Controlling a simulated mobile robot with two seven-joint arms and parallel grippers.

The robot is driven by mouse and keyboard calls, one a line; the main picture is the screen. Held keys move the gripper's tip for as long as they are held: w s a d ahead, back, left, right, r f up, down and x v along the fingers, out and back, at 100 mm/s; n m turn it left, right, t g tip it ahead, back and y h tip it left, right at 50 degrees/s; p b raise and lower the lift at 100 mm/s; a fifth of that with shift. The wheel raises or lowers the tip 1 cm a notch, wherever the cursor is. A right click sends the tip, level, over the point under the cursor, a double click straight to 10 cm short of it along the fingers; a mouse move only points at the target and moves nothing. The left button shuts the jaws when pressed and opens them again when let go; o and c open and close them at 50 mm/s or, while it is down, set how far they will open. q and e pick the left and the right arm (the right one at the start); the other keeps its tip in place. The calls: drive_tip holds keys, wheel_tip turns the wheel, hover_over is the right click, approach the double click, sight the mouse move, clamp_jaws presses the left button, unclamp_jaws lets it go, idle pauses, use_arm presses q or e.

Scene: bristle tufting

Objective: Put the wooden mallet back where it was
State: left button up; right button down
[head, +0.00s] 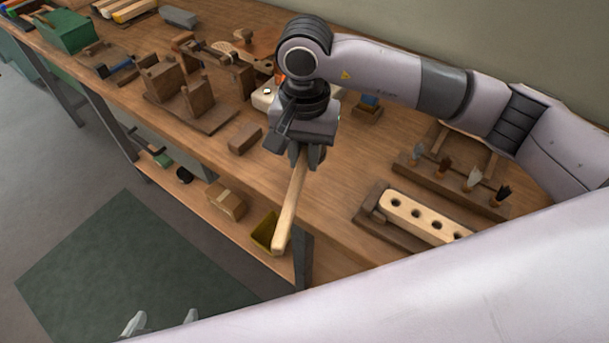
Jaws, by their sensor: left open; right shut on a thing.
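The wooden mallet shows as a long pale handle (290,213) that slants down and forward from my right gripper (307,160). My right gripper is shut on it near the handle's upper end and holds it at the bench's front edge. The handle's lower end juts out past that edge. I cannot make out the mallet's head; the gripper may hide it. My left gripper (162,322) shows only as two pale fingertips at the bottom left, apart and empty, over the floor.
The wooden bench (335,185) has a block with holes (425,216) and a rack of tufts (455,185) at the right. A small brown block (245,137) lies left of my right gripper. A wooden fixture (190,103) stands farther left. A yellow bin (264,233) sits on the lower shelf.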

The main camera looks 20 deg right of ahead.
wheel_tip(320, 180, down, 7)
drive_tip(key=shift+f, duration=0.1)
idle(0.3)
drive_tip(key=shift+f, duration=0.15)
drive_tip(key=c, duration=1)
unclamp_jaws()
